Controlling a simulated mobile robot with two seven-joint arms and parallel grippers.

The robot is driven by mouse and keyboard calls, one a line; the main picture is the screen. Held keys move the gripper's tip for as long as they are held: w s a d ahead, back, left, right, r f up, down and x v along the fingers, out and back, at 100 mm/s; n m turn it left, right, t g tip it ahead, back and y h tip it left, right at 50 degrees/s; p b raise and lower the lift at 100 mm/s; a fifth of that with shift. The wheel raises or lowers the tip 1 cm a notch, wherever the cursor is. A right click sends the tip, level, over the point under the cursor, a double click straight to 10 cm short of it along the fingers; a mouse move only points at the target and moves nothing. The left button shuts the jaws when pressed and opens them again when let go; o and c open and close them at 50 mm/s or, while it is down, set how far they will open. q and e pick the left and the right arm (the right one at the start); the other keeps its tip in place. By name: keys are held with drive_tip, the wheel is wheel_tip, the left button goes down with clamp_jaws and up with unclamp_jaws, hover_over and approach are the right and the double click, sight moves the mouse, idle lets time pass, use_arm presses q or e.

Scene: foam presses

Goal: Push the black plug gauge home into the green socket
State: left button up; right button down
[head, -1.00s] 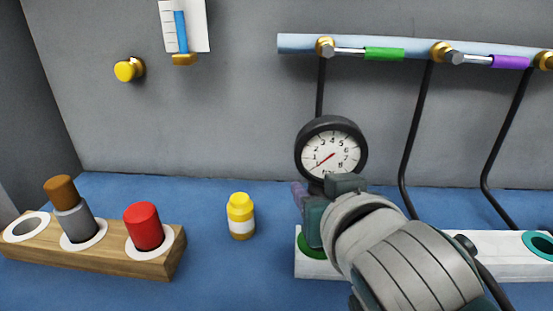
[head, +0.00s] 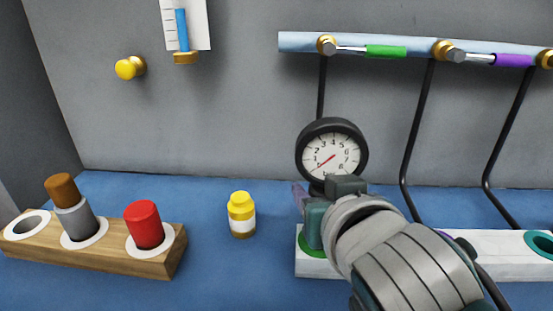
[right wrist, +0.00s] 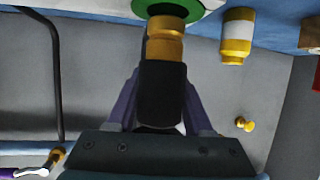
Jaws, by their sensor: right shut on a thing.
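The black plug gauge (head: 300,153) has a round white dial and shows above my right gripper in the head view. In the right wrist view its black body (right wrist: 162,95) and ringed brass end (right wrist: 166,42) show. My right gripper (right wrist: 163,100) is shut on the black body, a purple finger on each side. The brass end points at the green socket (right wrist: 207,8) and meets its opening; much brass still shows outside, and the depth is unclear. In the head view the green socket (head: 313,247) is partly hidden by my gripper. My left gripper is not in view.
The white socket block (head: 312,268) also has a teal socket (head: 540,243). A yellow bottle (head: 241,215) stands left of it. A wooden block (head: 150,268) holds red and grey-brown plugs. A pipe with valves (head: 300,42) and black hoses is behind. Blue tabletop is free in front.

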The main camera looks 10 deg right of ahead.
drive_tip(key=shift+f+b, duration=0.7)
drive_tip(key=shift+f, duration=0.2)
drive_tip(key=shift+f+b, duration=0.8)
drive_tip(key=shift+f, duration=0.1)
drive_tip(key=shift+c, duration=2.3)
unclamp_jaws()
drive_tip(key=shift+o, duration=1.2)
drive_tip(key=shift+f, duration=0.1)
